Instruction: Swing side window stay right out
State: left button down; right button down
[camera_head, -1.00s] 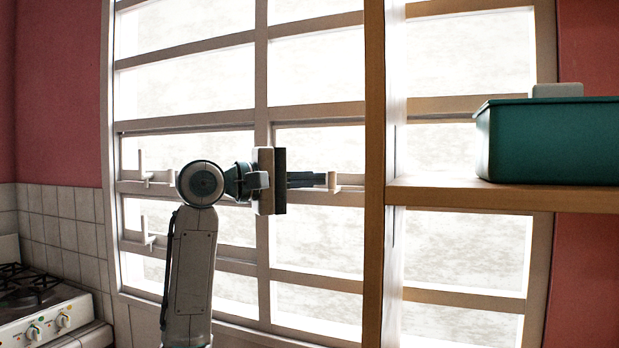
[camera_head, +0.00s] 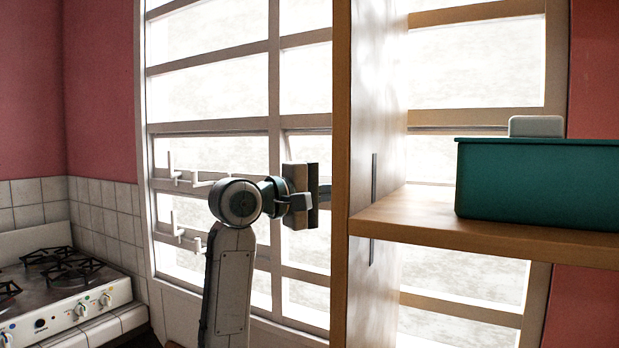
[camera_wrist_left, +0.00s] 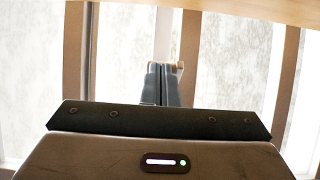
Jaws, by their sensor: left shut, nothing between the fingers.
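A pale window stay (camera_wrist_left: 179,68) shows at its end in the left wrist view, just beyond and to the right of my left gripper's fingertips; I cannot tell whether they touch. My left gripper (camera_wrist_left: 161,70) is shut and empty, its two dark fingers side by side. In the head view my left gripper (camera_head: 325,192) points right in front of the window, its tips close to or behind the shelf's upright. Two other white stays, an upper (camera_head: 172,172) and a lower (camera_head: 178,228), stand at the window's left side. My right gripper is not in view.
The wooden shelf upright (camera_head: 342,120) stands right beside my left gripper. Its board (camera_head: 430,225) carries a teal box (camera_head: 540,185) with a white block (camera_head: 536,126) behind or on it. A stove (camera_head: 70,290) stands at the lower left.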

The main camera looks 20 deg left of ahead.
pick_arm(q)
jog(key=d+p, duration=0.1)
jog(key=w+d+p, duration=0.1)
jog(key=d, duration=0.1)
jog(key=d+p, duration=0.1)
jog(key=shift+w+d+p, duration=0.2)
jog(key=shift+w+p, duration=0.1)
jog(key=shift+p, duration=0.05)
dwell(1.2)
jog(key=b+v, duration=0.3)
jog(key=v, duration=0.8)
